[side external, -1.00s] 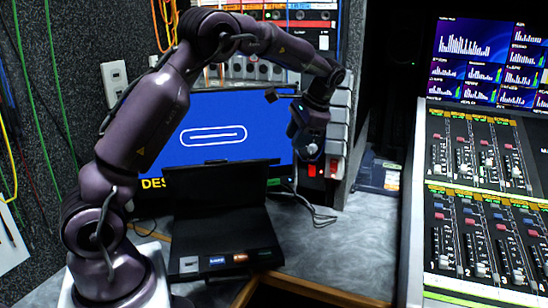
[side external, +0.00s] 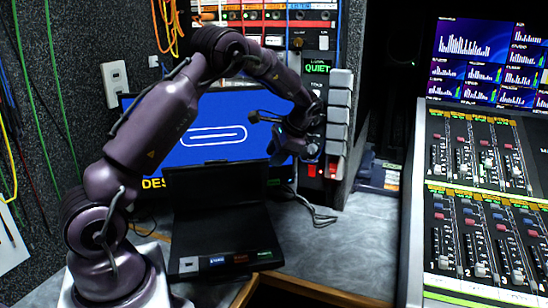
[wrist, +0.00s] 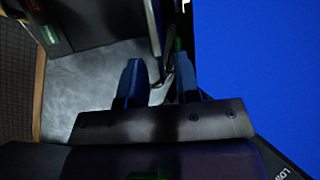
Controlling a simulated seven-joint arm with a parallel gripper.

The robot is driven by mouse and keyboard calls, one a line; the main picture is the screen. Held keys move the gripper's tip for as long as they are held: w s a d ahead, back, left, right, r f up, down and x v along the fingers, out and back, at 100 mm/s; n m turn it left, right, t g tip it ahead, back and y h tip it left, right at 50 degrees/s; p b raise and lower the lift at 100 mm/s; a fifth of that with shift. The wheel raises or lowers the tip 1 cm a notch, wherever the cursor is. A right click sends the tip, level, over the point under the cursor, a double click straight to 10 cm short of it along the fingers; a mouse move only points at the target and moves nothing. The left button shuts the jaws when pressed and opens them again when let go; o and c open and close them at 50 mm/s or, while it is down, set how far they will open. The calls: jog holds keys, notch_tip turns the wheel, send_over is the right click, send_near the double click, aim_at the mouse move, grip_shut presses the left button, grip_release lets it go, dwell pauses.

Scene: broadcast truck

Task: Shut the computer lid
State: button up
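The computer is a black laptop standing open on the grey desk, its lid (side external: 222,184) raised at the back and its base (side external: 225,238) flat in front. My gripper (side external: 280,155) is at the right end of the lid, near its upper right corner, in front of the blue monitor. In the wrist view, the two blue fingers (wrist: 160,85) are apart with nothing held between them. The lid (wrist: 154,28) shows nearly edge-on beyond the fingertips, with the base (wrist: 62,28) to its left. I cannot tell whether a finger touches the lid.
A blue monitor (side external: 215,112) stands close behind the lid, and it fills the right of the wrist view (wrist: 265,65). Grey switch boxes (side external: 340,105) rise at right. A mixing console (side external: 480,200) stands further right. Grey desk (side external: 330,255) is clear right of the laptop.

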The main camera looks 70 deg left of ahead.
jog(key=shift+s+a+f, duration=0.2)
jog(key=shift+a+f, duration=0.05)
jog(key=shift+f, duration=0.2)
grip_shut()
jog(key=shift+d, duration=0.1)
